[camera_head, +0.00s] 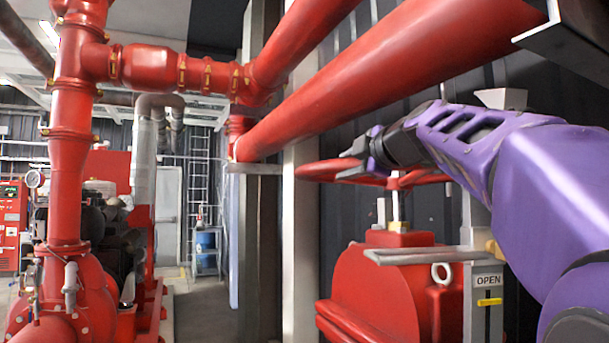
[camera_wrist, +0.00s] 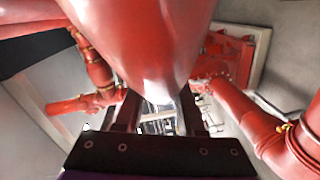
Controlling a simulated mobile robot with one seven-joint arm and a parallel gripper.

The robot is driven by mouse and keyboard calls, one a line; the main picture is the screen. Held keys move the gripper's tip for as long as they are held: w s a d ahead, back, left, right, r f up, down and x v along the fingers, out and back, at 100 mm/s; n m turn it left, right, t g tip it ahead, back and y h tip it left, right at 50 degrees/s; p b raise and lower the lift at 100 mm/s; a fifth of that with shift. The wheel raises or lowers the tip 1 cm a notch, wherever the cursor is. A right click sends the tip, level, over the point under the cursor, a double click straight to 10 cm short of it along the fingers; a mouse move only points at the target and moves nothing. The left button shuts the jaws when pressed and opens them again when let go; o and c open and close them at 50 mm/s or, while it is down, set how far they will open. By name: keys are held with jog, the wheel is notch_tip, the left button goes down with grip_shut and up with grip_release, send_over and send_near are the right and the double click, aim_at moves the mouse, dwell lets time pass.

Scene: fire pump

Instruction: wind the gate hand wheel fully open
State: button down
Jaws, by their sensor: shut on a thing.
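The red hand wheel (camera_head: 315,171) lies roughly level on a brass-collared stem above a red valve body (camera_head: 375,280) in the head view. My gripper (camera_head: 353,162) reaches in from the right and is shut on the wheel's rim, left of the hub. My purple arm and wrist hide part of the wheel. In the wrist view the dark fingers (camera_wrist: 158,118) show at the lower middle, but the rim between them is not clear. An OPEN plate (camera_head: 488,281) with a yellow pointer (camera_head: 489,302) below it stands right of the valve.
A large red pipe (camera_head: 370,75) slopes just above my gripper and fills the top of the wrist view (camera_wrist: 145,40). A grey post (camera_head: 300,250) stands left of the valve. A grey bracket (camera_head: 420,256) juts in front of it. Red pump pipework (camera_head: 70,160) is farther left.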

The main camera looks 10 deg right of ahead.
jog(key=shift+s+d+f+n+g+y+b, duration=0.15)
jog(key=shift+s+d+n+y, duration=0.1)
jog(key=shift+s+d+y, duration=0.2)
jog(key=shift+s+d+f+n+g+y+b, duration=0.15)
jog(key=shift+s+d+n+y, duration=0.15)
jog(key=shift+d, duration=0.2)
jog(key=shift+r, duration=0.15)
jog(key=c, duration=0.5)
grip_release()
jog(key=shift+r, duration=0.1)
jog(key=shift+s, duration=0.2)
